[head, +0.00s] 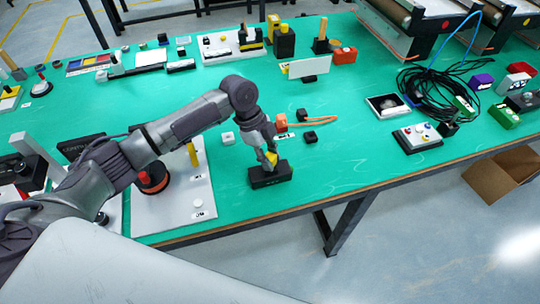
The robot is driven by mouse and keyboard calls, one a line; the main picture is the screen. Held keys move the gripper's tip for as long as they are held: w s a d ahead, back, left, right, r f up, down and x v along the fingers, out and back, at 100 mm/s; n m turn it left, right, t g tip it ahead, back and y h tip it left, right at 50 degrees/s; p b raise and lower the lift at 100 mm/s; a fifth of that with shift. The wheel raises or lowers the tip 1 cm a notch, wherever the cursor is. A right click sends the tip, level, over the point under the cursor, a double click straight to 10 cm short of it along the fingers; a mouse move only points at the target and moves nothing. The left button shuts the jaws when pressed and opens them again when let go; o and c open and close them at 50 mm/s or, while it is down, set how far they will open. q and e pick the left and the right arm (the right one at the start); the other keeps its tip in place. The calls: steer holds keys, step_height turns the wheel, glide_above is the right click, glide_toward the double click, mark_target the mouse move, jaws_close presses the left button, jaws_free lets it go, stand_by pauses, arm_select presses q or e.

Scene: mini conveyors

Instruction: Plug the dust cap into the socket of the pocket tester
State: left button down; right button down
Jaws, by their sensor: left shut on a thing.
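My left gripper (266,156) points down above a black box (270,177), which looks like the pocket tester, near the front edge of the green table. The gripper is shut on a small yellow piece (272,158), which looks like the dust cap. The yellow piece is right at the top of the box; I cannot tell whether it touches the box or sits in the socket. The fingers and the yellow piece hide the socket. My right gripper is not in view.
Behind the gripper lie a small black block (310,137), an orange cable (322,120) and a white block (228,139). A white board (190,205) with a red-and-black round part lies left. Black cables (437,90) lie right. The table right of the box is clear.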

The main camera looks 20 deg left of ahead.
arm_select(q)
steer(key=shift+f, duration=0.25)
steer(key=c, duration=0.8)
jaws_free()
steer(key=v, duration=1.2)
steer(key=shift+f, duration=0.1)
